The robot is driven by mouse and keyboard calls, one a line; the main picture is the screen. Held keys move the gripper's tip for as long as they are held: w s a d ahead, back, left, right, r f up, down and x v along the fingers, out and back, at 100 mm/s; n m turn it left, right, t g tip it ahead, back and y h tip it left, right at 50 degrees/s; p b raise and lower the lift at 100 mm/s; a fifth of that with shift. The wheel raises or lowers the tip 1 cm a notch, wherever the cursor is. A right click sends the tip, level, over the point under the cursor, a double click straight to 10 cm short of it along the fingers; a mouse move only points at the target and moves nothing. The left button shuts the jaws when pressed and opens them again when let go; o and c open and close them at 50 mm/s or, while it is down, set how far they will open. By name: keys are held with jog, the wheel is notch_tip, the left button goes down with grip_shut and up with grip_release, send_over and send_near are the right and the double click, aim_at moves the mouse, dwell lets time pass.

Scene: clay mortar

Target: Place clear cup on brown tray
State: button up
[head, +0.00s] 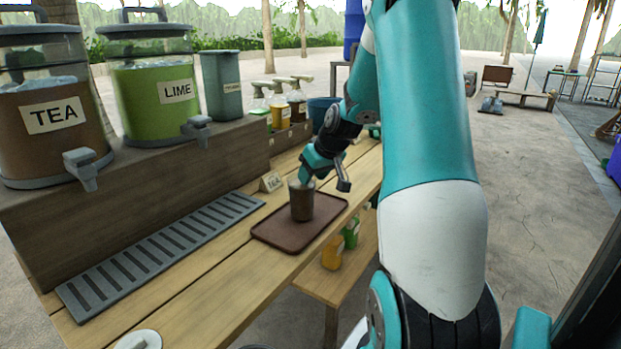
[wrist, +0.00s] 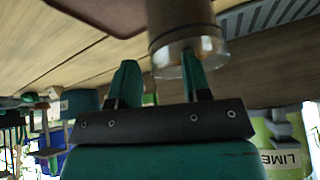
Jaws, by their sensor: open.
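In the wrist view, which is upside down, the cup (wrist: 183,28) is close to my gripper (wrist: 160,82). One finger overlaps the cup's clear rim and the other is off to its left. I cannot tell whether that finger touches the cup. A corner of the tray (wrist: 105,14) shows at the top.
A TEA card (head: 271,182) stands just behind the tray. A grey drip grate (head: 165,250) lies along the counter to the left, below the tea dispenser (head: 52,115) and lime dispenser (head: 150,95). Bottles (head: 332,254) stand on a lower shelf.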

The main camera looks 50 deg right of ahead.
jog(key=d+p+v, duration=0.1)
jog(key=v, duration=0.9)
jog(key=w+a+r+n+g+y, duration=0.1)
jog(key=a+n+y, duration=0.1)
jog(key=a, duration=1)
jog(key=w+a+n+g+y, duration=0.1)
jog(key=a+n, duration=0.1)
jog(key=a, duration=0.9)
jog(key=s+a+n+g+y, duration=0.2)
jog(key=s+a+n+g, duration=0.2)
jog(key=s+a, duration=1.3)
jog(key=a+n, duration=0.2)
jog(key=a, duration=0.1)
jog(key=shift+a+f, duration=0.4)
